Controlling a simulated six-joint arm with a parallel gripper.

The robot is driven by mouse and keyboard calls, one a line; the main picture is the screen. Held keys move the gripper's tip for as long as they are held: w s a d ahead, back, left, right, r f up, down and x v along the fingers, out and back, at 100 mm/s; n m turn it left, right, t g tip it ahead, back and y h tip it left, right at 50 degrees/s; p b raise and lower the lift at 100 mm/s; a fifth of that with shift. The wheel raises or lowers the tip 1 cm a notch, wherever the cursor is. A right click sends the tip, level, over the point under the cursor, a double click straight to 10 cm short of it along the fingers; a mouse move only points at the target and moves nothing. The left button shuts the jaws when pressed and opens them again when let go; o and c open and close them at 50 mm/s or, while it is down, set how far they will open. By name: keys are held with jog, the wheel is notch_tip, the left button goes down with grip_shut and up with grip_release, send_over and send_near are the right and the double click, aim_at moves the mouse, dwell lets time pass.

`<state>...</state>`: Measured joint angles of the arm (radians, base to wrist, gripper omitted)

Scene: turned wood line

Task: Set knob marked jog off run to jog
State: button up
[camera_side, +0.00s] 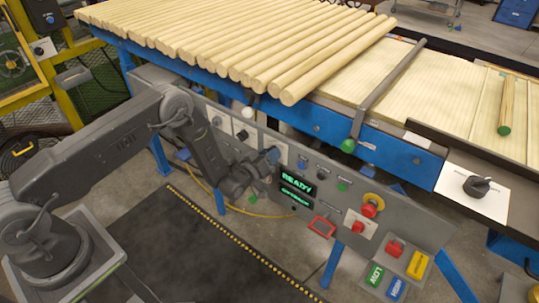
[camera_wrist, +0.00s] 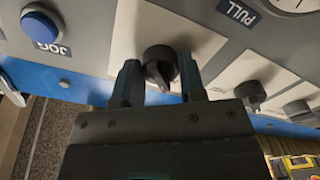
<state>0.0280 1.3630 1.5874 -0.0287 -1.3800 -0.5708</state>
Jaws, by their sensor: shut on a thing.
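A black selector knob (camera_wrist: 160,58) on a white plate (camera_wrist: 205,38) is in the middle of the wrist view. My gripper (camera_wrist: 160,82) has one finger on each side of it and is shut on it. The knob's grip runs down the picture, slightly to the right. I cannot read any jog, off or run marks on its plate. In the side view my gripper (camera_side: 271,157) is against the grey control panel (camera_side: 325,180), and it hides the knob there.
A blue button (camera_wrist: 40,26) has a JOG label (camera_wrist: 52,48). Another black knob (camera_wrist: 251,92) is to the right in the wrist view. The side view shows a lit READY display (camera_side: 297,183), a red mushroom button (camera_side: 371,205) and wooden rods (camera_side: 240,45) above the panel.

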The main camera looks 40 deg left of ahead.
jog(key=o, duration=0.9)
jog(key=shift+s, duration=0.1)
jog(key=s, duration=1.3)
jog(key=shift+s, duration=0.3)
